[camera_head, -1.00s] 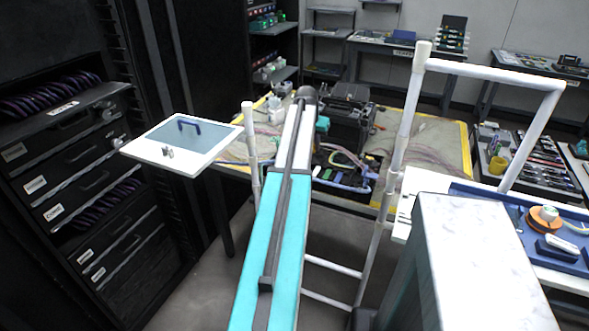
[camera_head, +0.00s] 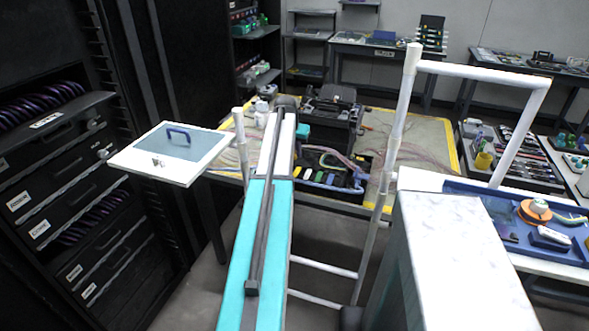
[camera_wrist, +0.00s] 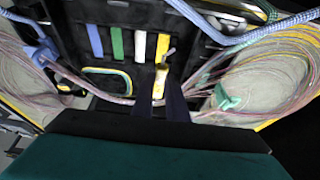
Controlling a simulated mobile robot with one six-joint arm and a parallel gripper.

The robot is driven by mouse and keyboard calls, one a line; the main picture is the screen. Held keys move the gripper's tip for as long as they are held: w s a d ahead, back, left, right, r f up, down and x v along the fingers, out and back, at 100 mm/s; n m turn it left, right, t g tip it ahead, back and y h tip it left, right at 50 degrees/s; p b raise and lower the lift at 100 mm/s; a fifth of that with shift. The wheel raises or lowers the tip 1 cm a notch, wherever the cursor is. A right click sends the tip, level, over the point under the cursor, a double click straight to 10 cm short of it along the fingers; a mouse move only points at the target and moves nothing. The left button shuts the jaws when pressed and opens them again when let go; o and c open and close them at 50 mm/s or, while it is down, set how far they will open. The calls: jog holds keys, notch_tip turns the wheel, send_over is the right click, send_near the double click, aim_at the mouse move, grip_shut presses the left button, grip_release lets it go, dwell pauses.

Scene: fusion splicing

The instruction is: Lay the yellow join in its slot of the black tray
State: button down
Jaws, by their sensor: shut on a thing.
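The black tray (camera_wrist: 75,20) fills the top of the wrist view. It shows a blue strip (camera_wrist: 95,41), a green strip (camera_wrist: 117,42), a white strip (camera_wrist: 140,45) and a yellow strip (camera_wrist: 162,46) side by side. My gripper (camera_wrist: 161,98) is shut on the yellow join (camera_wrist: 160,80), which points toward the tray just below the yellow strip. I cannot tell whether the join touches the tray. In the head view the tray (camera_head: 335,188) lies partly behind my turquoise arm, and the gripper is hidden there.
Pinkish fibre bundles (camera_wrist: 285,70) loop on both sides of the tray, and blue tubing (camera_wrist: 235,38) runs along its top. A teal clip (camera_wrist: 226,98) lies on the right. In the head view, a black machine (camera_head: 330,120) stands behind the tray on the yellow-edged table (camera_head: 415,140).

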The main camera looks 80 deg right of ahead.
aim_at(295, 159)
jog(key=shift+f+p, duration=0.35)
jog(key=shift+f, duration=1.8)
jog(key=shift+f+p, duration=0.45)
jog(key=shift+f, duration=1.45)
jog(key=shift+f, duration=0.15)
jog(key=c, duration=1.7)
grip_release()
jog(key=shift+c, duration=0.2)
jog(key=b+v, duration=0.2)
jog(key=v, duration=1)
jog(key=shift+r, duration=0.2)
